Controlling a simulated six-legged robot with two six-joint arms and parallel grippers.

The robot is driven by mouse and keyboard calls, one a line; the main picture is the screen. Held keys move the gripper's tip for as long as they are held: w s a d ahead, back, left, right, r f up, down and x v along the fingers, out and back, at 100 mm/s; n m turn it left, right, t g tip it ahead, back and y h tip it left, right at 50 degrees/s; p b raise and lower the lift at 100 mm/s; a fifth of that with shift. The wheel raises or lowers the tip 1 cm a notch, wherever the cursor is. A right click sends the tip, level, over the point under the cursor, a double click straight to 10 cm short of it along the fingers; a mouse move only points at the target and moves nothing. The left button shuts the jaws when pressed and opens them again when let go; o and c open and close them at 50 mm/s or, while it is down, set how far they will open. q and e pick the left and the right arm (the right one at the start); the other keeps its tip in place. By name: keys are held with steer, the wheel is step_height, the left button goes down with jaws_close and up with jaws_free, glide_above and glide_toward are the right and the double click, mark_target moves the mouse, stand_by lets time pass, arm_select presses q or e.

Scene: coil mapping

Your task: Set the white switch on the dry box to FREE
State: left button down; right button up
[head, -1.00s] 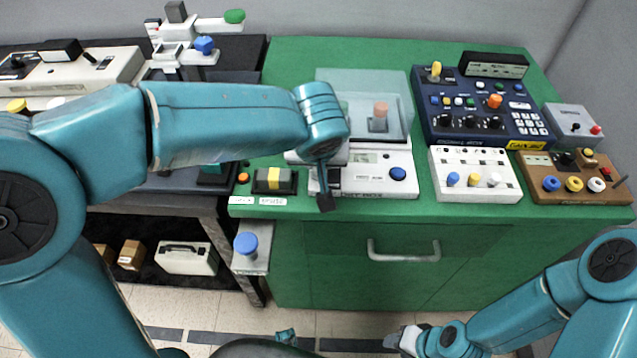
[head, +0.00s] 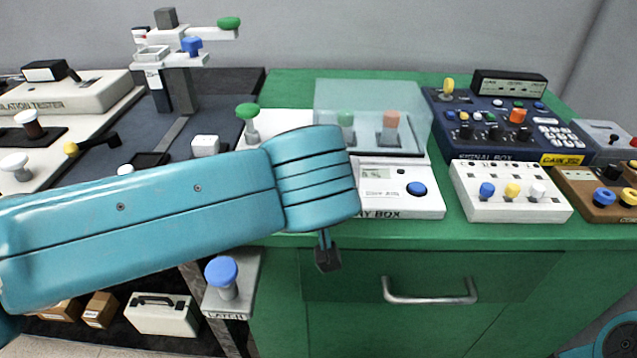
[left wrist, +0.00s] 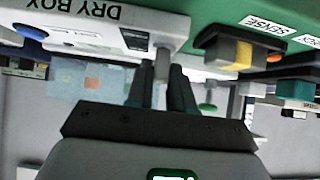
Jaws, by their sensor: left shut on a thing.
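The dry box (head: 405,207) is a white unit with a clear lid, a small display and a blue knob, on the green bench. My left arm covers its left end in the head view. In the left wrist view the dry box (left wrist: 105,30) appears upside down. There my left gripper (left wrist: 162,85) is shut on a pale switch lever (left wrist: 162,62) beside the box's dark window. In the head view a dark tip of my left gripper (head: 327,258) shows below the forearm, before the bench front. The FREE marking cannot be read. My right gripper is out of view.
A blue signal box (head: 490,125) and a white box with coloured knobs (head: 510,208) stand right of the dry box. A yellow-striped block (left wrist: 235,50) sits beside it in the left wrist view. A blue-knobbed latch (head: 222,272) juts from the bench's left side.

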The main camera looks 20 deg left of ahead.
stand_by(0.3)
arm_select(q)
steer(key=c, duration=1.1)
jaws_free()
steer(key=shift+s+r, duration=0.1)
steer(key=shift+r, duration=0.05)
